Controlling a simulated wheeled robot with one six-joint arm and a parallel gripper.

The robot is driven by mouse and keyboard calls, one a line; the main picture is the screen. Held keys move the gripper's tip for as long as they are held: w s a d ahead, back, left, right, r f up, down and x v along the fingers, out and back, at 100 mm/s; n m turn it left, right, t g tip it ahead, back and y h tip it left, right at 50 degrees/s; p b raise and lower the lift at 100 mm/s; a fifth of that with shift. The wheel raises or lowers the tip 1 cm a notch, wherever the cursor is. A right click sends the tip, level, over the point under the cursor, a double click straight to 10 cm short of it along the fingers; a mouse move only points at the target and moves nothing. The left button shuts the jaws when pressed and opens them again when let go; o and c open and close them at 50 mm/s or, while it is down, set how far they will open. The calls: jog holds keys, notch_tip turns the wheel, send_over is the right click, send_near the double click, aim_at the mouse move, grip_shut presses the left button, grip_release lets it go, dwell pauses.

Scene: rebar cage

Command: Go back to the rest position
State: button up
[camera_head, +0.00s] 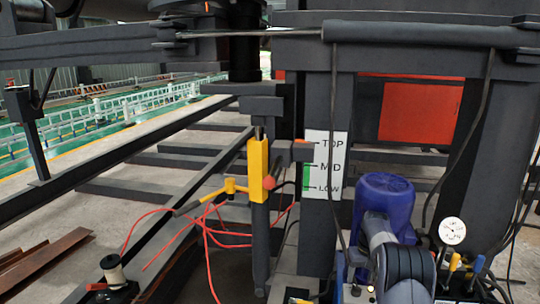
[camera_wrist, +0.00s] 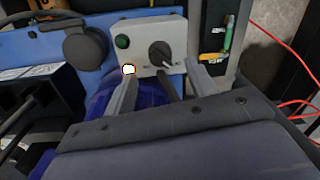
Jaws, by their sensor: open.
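My gripper (camera_wrist: 160,69) shows in the wrist view with its two grey fingers spread apart. It is open, with nothing held between the fingers. Beyond the fingertips is a pale grey control box (camera_wrist: 145,37) with a green button (camera_wrist: 122,41), a dark rotary knob (camera_wrist: 159,52) and a bright lit lamp (camera_wrist: 128,69). I cannot tell whether a finger touches the box. In the head view I cannot make out the gripper's fingers.
In the head view, a blue motor (camera_head: 385,195) and a round gauge (camera_head: 452,231) stand at lower right. A yellow post fitting (camera_head: 258,170) stands mid-view beside a TOP/MID/LOW scale (camera_head: 323,165). Loose red cables (camera_head: 208,240) hang at lower left. Dark steel beams cross the view.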

aim_at(358, 287)
jog(key=f, duration=0.5)
jog(key=shift+a+f, duration=0.2)
jog(key=shift+f, duration=0.05)
jog(key=shift+r+m, duration=0.25)
jog(key=shift+m, duration=0.25)
jog(key=m+b, duration=0.1)
jog(key=m, duration=0.3)
jog(key=m+b, duration=0.1)
jog(key=m, duration=0.6)
jog(key=shift+s+t, duration=0.15)
jog(key=shift+t, duration=0.15)
jog(key=r, duration=0.6)
jog(key=r+p, duration=0.1)
jog(key=r, duration=0.2)
jog(key=shift+s+d+r, duration=0.2)
jog(key=shift+s+r, duration=0.05)
jog(key=shift+r, duration=0.15)
